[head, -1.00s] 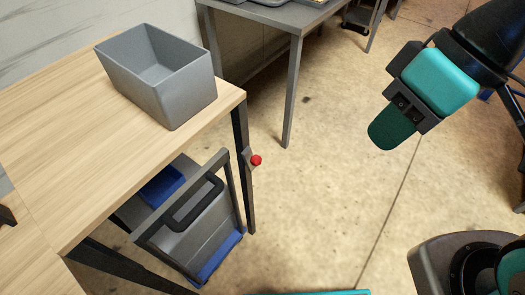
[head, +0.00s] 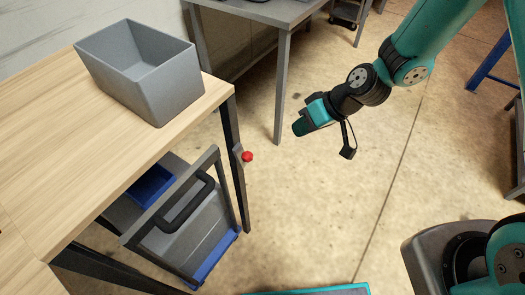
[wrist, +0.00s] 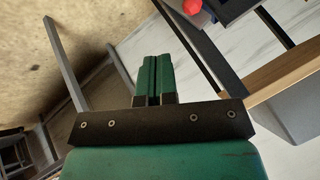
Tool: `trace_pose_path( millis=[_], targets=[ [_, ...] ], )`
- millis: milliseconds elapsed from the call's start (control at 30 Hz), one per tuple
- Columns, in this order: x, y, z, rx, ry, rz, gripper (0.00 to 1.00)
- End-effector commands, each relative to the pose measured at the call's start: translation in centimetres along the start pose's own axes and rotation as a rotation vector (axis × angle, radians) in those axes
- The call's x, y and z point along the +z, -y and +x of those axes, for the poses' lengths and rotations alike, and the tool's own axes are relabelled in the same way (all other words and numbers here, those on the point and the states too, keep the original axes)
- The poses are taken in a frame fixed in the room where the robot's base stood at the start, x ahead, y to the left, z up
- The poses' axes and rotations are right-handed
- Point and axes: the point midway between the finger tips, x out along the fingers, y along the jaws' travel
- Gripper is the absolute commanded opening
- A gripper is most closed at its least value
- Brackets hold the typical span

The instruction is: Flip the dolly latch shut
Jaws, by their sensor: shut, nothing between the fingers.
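The latch shows as a red knob (head: 247,156) on a grey plate at the table's right front leg, beside the dolly (head: 205,225) under the table. The red knob also shows in the wrist view (wrist: 192,6) at the top edge. My gripper (head: 298,128) is shut and empty, in the air to the right of the knob and apart from it. In the wrist view my gripper's green fingers (wrist: 154,62) lie together, pointing up the picture. I cannot tell how the latch is turned.
A grey bin (head: 145,75) stands on the wooden table (head: 60,150). The dolly has a black handle (head: 186,207) and a blue base. A grey table (head: 262,12) stands behind. The floor (head: 330,190) between the wooden table and my base is clear.

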Motion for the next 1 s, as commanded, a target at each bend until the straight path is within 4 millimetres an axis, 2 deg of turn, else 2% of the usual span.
trace_pose_path(
  millis=[133, 567, 767, 1000],
  targets=[
    [0.6, -1.2, 1.4, 0.004, -0.015, 0.008, 0.00],
    [0.6, -1.2, 1.9, 0.005, -0.016, 0.008, 0.00],
    [0.7, -1.1, 4.8, 0.002, -0.011, 0.007, 0.00],
    [0.6, -1.2, 10.0, 0.003, -0.011, 0.007, 0.00]
  ],
)
